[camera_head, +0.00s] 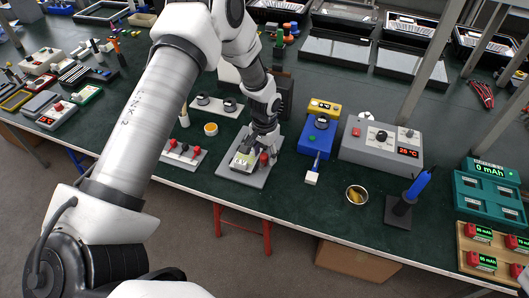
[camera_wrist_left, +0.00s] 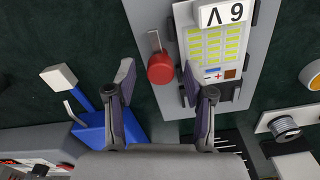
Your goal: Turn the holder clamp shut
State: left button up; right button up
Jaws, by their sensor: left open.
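The holder is a grey plate (camera_head: 246,179) carrying a pale board with yellow-green strips (camera_wrist_left: 213,48) and a white label. My left gripper (camera_head: 262,137) is over the holder. In the wrist view its spread fingers (camera_wrist_left: 166,84) stand to either side of the knob, with nothing gripped. Whether a finger touches the board is unclear.
A blue device (camera_head: 318,132) with a white-ended part stands right of the holder, and a grey unit with a display (camera_head: 380,146) beyond it. A plate with red knobs (camera_head: 183,152) lies to the left. A small bowl (camera_head: 356,195) sits near the table's front edge.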

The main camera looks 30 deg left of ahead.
pick_arm(q)
jog(key=shift+s, duration=0.1)
jog(key=c, duration=0.3)
grip_shut()
jog(key=m, duration=0.4)
jog(key=shift+m, duration=0.3)
jog(key=m, duration=0.4)
jog(key=shift+m+b, duration=0.3)
jog(key=shift+b, duration=0.05)
jog(key=m, duration=0.4)
jog(key=shift+s+f+m, duration=0.1)
jog(key=shift+m, duration=0.2)
jog(key=shift+m+b, duration=0.4)
jog(key=shift+m, duration=1.6)
